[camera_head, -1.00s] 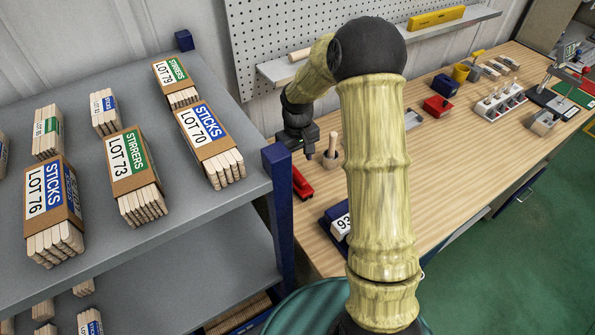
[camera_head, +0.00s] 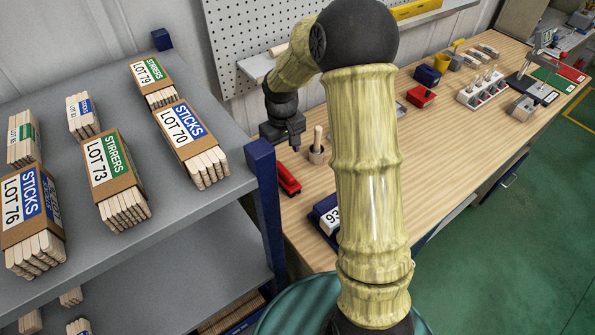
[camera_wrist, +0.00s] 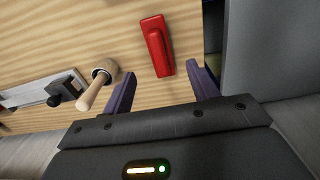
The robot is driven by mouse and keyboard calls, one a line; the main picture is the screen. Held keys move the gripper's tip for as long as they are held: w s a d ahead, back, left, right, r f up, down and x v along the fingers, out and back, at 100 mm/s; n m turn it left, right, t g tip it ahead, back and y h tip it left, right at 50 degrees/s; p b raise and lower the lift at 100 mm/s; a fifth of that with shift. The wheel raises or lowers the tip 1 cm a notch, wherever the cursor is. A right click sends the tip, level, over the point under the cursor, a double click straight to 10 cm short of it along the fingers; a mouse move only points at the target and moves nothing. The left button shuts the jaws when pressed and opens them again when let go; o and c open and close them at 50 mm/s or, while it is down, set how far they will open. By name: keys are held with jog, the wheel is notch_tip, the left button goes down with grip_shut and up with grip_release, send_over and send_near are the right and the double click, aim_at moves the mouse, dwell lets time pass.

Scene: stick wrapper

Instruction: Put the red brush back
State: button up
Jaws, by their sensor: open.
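A long, narrow red object (camera_head: 289,181) lies on the wooden bench near its left end; it also shows in the wrist view (camera_wrist: 157,46). It is the only brush-like red thing near my gripper, but I see no bristles and cannot tell for sure that it is the red brush. My gripper (camera_head: 296,147) hangs above the bench, just behind the red object. In the wrist view my two dark purple fingers (camera_wrist: 163,88) are spread apart with nothing between them. The red object lies beyond the fingertips, apart from them.
A round wooden holder with an upright wooden handle (camera_head: 317,152) stands right of my gripper. The grey shelf (camera_head: 175,215) with stick bundles is left. A red box (camera_head: 421,96) stands farther back; mid-bench is mostly clear.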

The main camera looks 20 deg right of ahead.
jog(key=s+r+m+t, duration=0.1)
jog(key=s+r, duration=0.1)
jog(key=s, duration=0.7)
jog(key=s+r+m+t, duration=0.1)
jog(key=s+r+m, duration=0.1)
jog(key=s, duration=0.8)
jog(key=shift+r, duration=0.65)
jog(key=shift+s+d, duration=0.1)
